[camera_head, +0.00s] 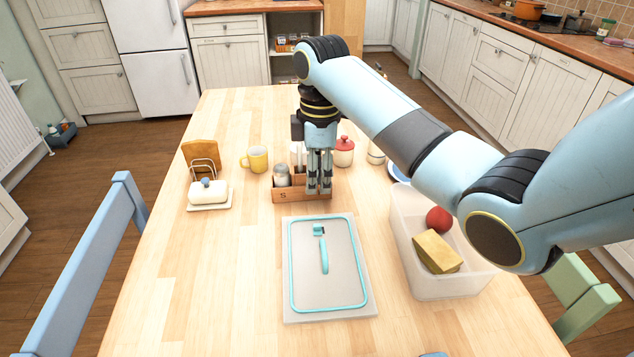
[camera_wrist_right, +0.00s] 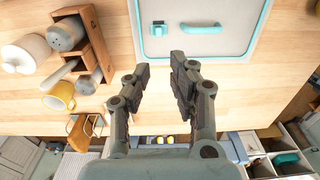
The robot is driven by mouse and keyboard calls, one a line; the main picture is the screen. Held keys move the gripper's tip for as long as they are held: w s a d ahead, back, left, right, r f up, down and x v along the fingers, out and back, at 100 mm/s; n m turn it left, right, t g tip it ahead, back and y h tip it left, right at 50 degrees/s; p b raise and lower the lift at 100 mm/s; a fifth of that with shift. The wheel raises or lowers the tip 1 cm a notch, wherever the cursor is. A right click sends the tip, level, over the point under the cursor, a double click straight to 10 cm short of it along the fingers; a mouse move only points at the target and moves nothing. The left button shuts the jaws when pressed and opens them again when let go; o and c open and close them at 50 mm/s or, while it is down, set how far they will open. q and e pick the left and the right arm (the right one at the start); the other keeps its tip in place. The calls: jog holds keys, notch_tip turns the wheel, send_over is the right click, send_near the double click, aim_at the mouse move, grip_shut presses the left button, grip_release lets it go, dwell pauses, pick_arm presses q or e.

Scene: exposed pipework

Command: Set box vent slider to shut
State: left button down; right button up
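A pale lid (camera_head: 328,285) with a teal rim lies flat on the table, and it also shows in the wrist view (camera_wrist_right: 215,45). The small teal vent slider (camera_head: 319,229) sits near its far edge, and shows in the wrist view (camera_wrist_right: 157,29). I cannot tell its setting. A curved teal handle (camera_head: 324,256) is beside it. My right gripper (camera_head: 319,190) points down beyond the lid's far edge, by the wooden caddy. In the wrist view its fingers (camera_wrist_right: 160,67) are apart with nothing between them. My left gripper is not in view.
The wooden caddy (camera_head: 290,195) holds shakers. A clear open box (camera_head: 445,288) right of the lid holds a red ball (camera_head: 439,219) and a yellow block (camera_head: 437,252). A butter dish (camera_head: 208,194) and yellow mug (camera_head: 256,159) stand left. The table left of the lid is clear.

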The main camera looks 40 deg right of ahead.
jog(key=w+a+f+t+y+b, duration=0.1)
jog(key=b, duration=0.3)
jog(key=w+a+f+y+b, duration=0.1)
jog(key=a+y+b, duration=0.1)
jog(key=b, duration=0.2)
jog(key=shift+w+a+t+b, duration=0.1)
jog(key=shift+w+t+b, duration=0.15)
jog(key=shift+t+b, duration=0.15)
grip_shut()
jog(key=b, duration=0.2)
send_near(298, 230)
jog(key=w+a+f, duration=0.2)
jog(key=a+f, duration=0.1)
jog(key=w+a+f, duration=0.1)
jog(key=a+f, duration=0.1)
jog(key=shift+f, duration=0.1)
jog(key=shift+s+d+f, duration=0.15)
jog(key=shift+s+d, duration=0.2)
jog(key=shift+d, duration=0.25)
jog(key=shift+s+d+f, duration=0.1)
jog(key=shift+s+d, duration=0.25)
jog(key=shift+d, duration=0.25)
jog(key=shift+s+d, duration=0.25)
jog(key=shift+d, duration=0.15)
